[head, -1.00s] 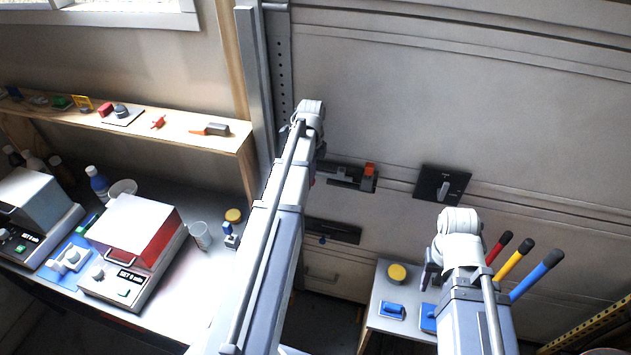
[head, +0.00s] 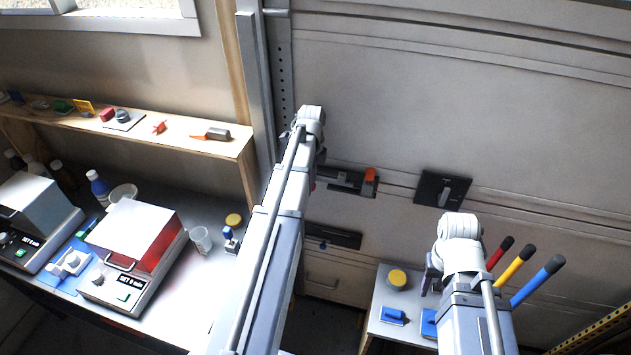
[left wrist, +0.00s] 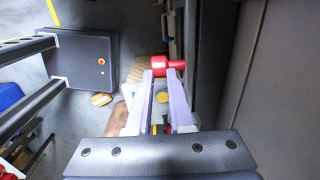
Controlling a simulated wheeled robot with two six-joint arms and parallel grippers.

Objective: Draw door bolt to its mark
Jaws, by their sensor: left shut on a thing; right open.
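The door bolt (head: 347,181) is a grey bar on a dark plate on the pale door, right of my left arm in the head view. An orange-red block (head: 371,175) sits at the plate's right end. My left arm hides the plate's left end and the left gripper's fingertips. In the left wrist view my left gripper (left wrist: 166,76) is shut on a red knob (left wrist: 172,67) at its fingertips. How far the bolt is drawn cannot be told. My right gripper (head: 430,284) is open, apart from the bolt, above the small table.
A black plate with a grey handle (head: 443,189) is right of the bolt, and a lower dark plate (head: 334,235) is below it. The small table (head: 378,325) bears a yellow-lidded jar (head: 397,279) and blue items. Red, yellow and blue handles stand beside my right arm.

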